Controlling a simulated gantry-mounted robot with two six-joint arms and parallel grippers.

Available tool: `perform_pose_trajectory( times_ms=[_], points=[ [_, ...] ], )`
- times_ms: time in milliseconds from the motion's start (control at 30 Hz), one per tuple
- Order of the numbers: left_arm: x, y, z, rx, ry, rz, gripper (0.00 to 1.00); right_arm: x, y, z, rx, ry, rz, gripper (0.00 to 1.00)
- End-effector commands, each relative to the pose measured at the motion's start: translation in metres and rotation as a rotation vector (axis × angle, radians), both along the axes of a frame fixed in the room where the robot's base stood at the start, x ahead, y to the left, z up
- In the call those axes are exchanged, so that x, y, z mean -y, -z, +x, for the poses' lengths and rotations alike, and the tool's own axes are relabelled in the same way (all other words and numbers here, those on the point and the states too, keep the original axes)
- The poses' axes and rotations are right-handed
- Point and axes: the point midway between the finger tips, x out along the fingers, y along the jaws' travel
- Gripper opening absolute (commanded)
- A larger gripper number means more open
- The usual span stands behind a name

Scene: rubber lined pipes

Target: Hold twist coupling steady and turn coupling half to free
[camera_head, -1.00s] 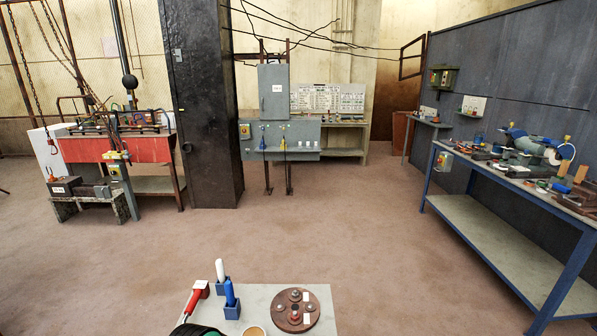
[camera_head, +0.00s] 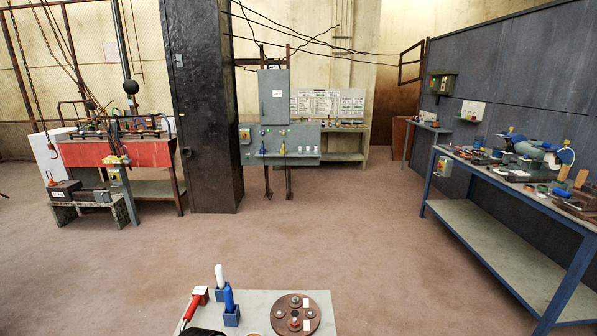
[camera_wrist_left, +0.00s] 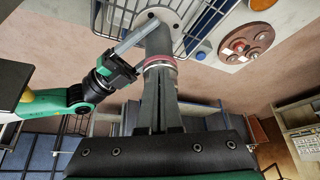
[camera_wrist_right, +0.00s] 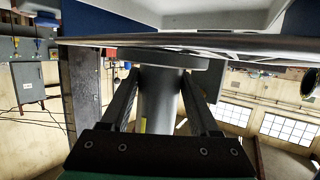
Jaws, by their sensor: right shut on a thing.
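The twist coupling shows in the left wrist view as a grey cylinder with a reddish ring (camera_wrist_left: 160,62), below a grey pipe (camera_wrist_left: 158,40) that meets a round flange (camera_wrist_left: 165,20). My left gripper (camera_wrist_left: 160,75) has its fingers close together against the lower part of the coupling; their grip is unclear. My right gripper (camera_wrist_right: 160,75) is shut on a grey cylinder (camera_wrist_right: 160,100) just by a flange. In the left wrist view my green and black right wrist comes in from the left, reaching toward the pipe. Neither grip shows in the head view.
A grey table (camera_head: 255,305) at the bottom of the head view carries a brown disc (camera_head: 302,318), blue holders (camera_head: 231,318) and a red-handled tool (camera_head: 198,297). A wire rack (camera_wrist_left: 205,22) is close behind the coupling.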

Motion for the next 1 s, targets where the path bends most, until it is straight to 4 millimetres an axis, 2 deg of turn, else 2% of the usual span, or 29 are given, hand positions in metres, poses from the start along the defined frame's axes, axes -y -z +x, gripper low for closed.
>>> perform_pose_trajectory(
  times_ms=[633,1000],
  points=[
    [0.0036,0.0005,-0.0029,0.000,0.005,-0.004,0.00,-0.0028,0.0020,-0.0024,-0.002,-0.009,-0.002,0.31],
    [-0.0039,-0.0004,-0.0067,0.001,0.004,-0.003,0.00,-0.0022,0.0020,-0.0023,-0.003,-0.007,-0.001,0.30]
  ],
)
